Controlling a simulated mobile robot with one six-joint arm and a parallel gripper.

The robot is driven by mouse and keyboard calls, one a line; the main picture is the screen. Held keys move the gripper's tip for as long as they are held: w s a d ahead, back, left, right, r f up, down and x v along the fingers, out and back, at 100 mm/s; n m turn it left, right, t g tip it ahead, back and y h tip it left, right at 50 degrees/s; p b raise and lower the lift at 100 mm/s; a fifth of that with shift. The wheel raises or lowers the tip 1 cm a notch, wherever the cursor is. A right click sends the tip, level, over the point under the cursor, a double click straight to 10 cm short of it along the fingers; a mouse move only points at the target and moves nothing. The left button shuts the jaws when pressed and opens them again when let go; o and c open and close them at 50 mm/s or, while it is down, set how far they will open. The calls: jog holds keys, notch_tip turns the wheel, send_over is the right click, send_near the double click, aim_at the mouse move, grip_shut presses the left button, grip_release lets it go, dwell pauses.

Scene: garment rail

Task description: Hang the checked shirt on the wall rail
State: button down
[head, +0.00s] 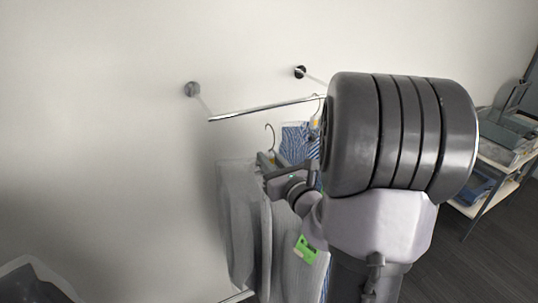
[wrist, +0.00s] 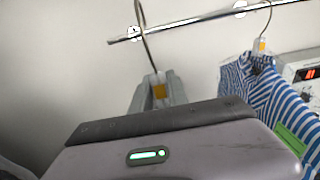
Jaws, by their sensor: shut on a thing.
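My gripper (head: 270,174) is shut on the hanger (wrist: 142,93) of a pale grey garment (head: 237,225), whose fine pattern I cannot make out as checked. The garment hangs down below my gripper. The hanger's hook (head: 270,133) stands up from my gripper. In the head view its top appears a little below the wall rail (head: 250,111); in the wrist view the hook crosses in front of the rail (wrist: 190,23). I cannot tell its depth from the rail. My arm hides the rail's right part in the head view.
A blue and white striped shirt (head: 295,142) hangs from the rail to the right of the held hanger; it also shows in the wrist view (wrist: 262,95). A shelf cart (head: 492,160) stands at the far right. The rail's left end is bare.

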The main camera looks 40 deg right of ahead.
jog(key=p+x, duration=0.1)
jog(key=x, duration=0.6)
jog(key=shift+p, duration=0.35)
jog(key=x, duration=0.2)
jog(key=r+p+x, duration=0.1)
jog(key=x, duration=0.1)
jog(key=shift+a, duration=0.1)
dwell(0.4)
jog(key=shift+p, duration=0.3)
jog(key=p+x, duration=0.1)
jog(key=x, duration=0.4)
dwell(0.5)
